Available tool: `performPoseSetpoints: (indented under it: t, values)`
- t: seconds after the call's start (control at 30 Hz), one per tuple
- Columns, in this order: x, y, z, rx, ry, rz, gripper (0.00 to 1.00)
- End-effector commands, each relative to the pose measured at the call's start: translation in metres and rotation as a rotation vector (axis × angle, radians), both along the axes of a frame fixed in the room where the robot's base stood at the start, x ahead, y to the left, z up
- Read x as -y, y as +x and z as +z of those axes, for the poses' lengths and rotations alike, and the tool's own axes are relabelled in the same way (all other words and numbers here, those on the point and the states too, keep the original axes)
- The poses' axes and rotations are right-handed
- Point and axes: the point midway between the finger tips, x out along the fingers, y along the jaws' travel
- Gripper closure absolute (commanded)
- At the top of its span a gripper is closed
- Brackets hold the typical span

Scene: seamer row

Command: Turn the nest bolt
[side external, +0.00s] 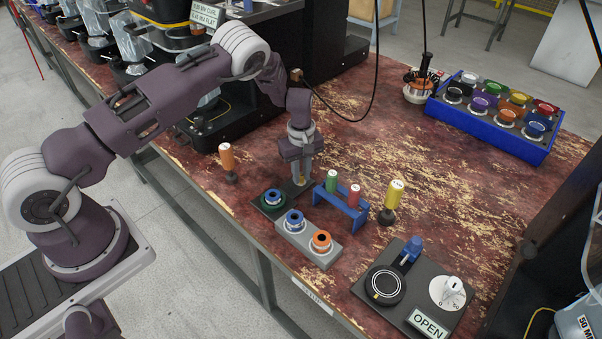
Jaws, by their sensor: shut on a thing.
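My gripper (300,184) points down at the back right end of a small dark block (258,205). It is shut on a small part there, which looks to be the nest bolt; the fingers hide most of it and its turn angle cannot be read. A grey block (310,250) in front holds a blue ring piece (294,221) and an orange ring piece (321,241).
A blue rack (341,207) with green and red-topped handles stands close right of my gripper. An orange-handled tool (227,160) and a yellow-handled tool (393,197) stand nearby. A dial panel with an OPEN sign (429,324) lies front right.

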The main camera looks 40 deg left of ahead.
Motion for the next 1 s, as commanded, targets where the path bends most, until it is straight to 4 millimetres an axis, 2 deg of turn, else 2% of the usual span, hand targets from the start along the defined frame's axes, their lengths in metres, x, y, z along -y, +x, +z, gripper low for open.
performPoseSetpoints:
  t: [0.63,0.67,0.77,1.0]
  values:
    - [0.0002,0.0012,0.0013,0.002,-0.001,0.046,1.0]
    - [0.0002,0.0012,0.0013,0.002,-0.001,0.046,0.78]
    - [0.0003,0.001,0.001,0.002,-0.001,0.046,0.6]
    - [0.0001,0.0006,0.0004,0.001,0.0,0.045,0.6]
